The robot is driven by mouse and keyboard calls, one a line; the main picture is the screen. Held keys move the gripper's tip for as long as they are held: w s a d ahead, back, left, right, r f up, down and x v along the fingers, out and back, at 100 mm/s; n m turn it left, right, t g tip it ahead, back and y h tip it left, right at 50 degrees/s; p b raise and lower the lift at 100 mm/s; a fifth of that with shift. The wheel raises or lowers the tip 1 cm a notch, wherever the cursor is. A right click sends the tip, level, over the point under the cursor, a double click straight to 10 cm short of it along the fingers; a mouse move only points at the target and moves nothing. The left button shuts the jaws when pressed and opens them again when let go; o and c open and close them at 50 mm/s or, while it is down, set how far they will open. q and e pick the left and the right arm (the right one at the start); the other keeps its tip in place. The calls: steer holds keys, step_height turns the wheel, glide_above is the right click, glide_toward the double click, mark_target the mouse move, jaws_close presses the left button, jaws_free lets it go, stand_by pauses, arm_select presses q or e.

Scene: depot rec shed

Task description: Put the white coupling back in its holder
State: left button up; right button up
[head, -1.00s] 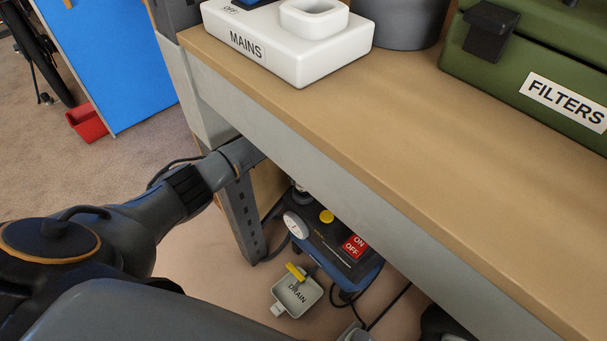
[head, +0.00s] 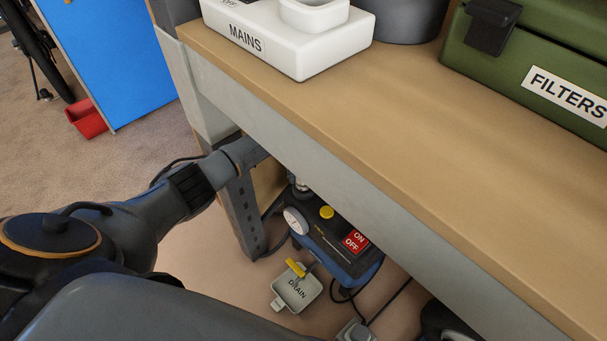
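I cannot make out a white coupling in this view. A white box marked MAINS (head: 310,58) stands on the bench, with a raised, hollow white socket (head: 313,14) on its top; I cannot tell whether this is the coupling's holder. My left arm comes in from the left and reaches under the bench's front edge. Its gripper is hidden behind the bench, so its fingers do not show. My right gripper does not show clearly anywhere.
The wooden bench top (head: 400,120) is clear in front. A green FILTERS case (head: 530,60) stands at right. Below are a blue-black compressor (head: 335,235) with an ON/OFF switch, a DRAIN tray (head: 297,290), a bench leg (head: 243,215) and cables. A red bin (head: 86,119) sits at far left.

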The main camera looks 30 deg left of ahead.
arm_select(q)
steer(key=shift+o, duration=1)
steer(key=shift+r, duration=0.1)
